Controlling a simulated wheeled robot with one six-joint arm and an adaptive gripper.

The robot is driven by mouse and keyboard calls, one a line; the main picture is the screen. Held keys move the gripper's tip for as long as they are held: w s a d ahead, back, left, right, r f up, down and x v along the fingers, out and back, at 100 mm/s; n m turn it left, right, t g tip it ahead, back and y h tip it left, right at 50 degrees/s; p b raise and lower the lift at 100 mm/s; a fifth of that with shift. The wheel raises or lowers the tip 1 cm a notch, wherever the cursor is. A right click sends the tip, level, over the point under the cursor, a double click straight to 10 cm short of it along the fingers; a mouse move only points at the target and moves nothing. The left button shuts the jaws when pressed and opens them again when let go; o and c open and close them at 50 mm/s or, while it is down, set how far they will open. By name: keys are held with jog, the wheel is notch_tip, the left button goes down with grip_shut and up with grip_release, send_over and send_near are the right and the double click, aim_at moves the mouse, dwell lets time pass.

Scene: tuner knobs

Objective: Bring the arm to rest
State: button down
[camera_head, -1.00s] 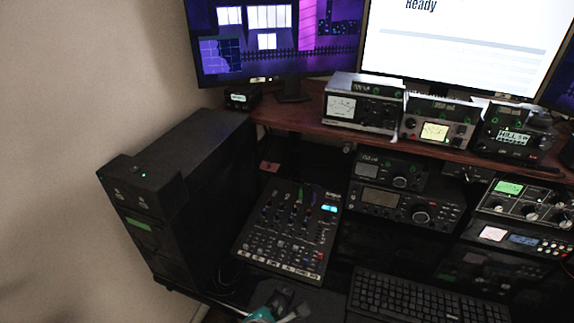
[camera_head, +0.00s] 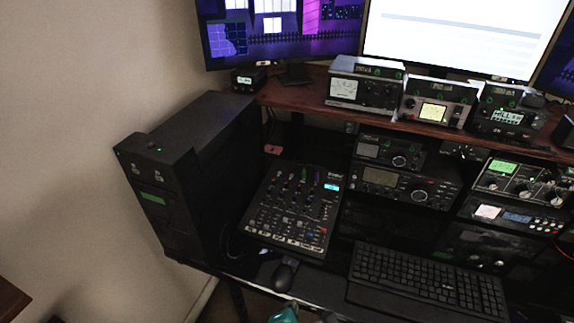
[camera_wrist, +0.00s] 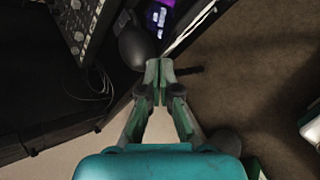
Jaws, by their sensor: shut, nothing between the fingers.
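My gripper (camera_wrist: 159,78) shows in the wrist view with its two fingers together and nothing between them. It hangs in front of the desk, over the floor, close to the dark mouse (camera_wrist: 137,42) in that picture. I cannot tell its exact height or whether it touches anything. In the head view only a teal piece of my arm shows at the bottom edge, just below the mouse (camera_head: 283,277); the fingertips are hard to make out there.
The mixer (camera_head: 290,215) stands left of the keyboard (camera_head: 425,285). A black computer tower (camera_head: 185,180) stands at the left by the wall. Radios (camera_head: 405,185) and monitors (camera_head: 280,30) fill the back. A brown wooden edge (camera_head: 12,298) shows at lower left. Bare floor (camera_wrist: 250,70) lies beside the desk.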

jog(key=s+d+f+m+t+y, duration=0.1)
jog(key=s+d+f+m, duration=0.2)
jog(key=s+d+m, duration=0.3)
jog(key=s+d+f+m+t+y, duration=0.1)
jog(key=s+d+f+m+y, duration=0.15)
jog(key=s+d, duration=0.55)
jog(key=s+d+r+m+t+h, duration=0.1)
jog(key=s+d+r+m, duration=0.1)
jog(key=s+r+m, duration=0.3)
jog(key=s+d+r+m+t+h, duration=0.1)
jog(key=s+r+m+t, duration=0.1)
jog(key=s+r+m, duration=0.4)
jog(key=s+m, duration=0.3)
jog(key=s, duration=0.3)
jog(key=shift+d+r, duration=0.3)
jog(key=shift+d, duration=0.1)
jog(key=shift+w+f, duration=0.1)
jog(key=shift+w, duration=0.1)
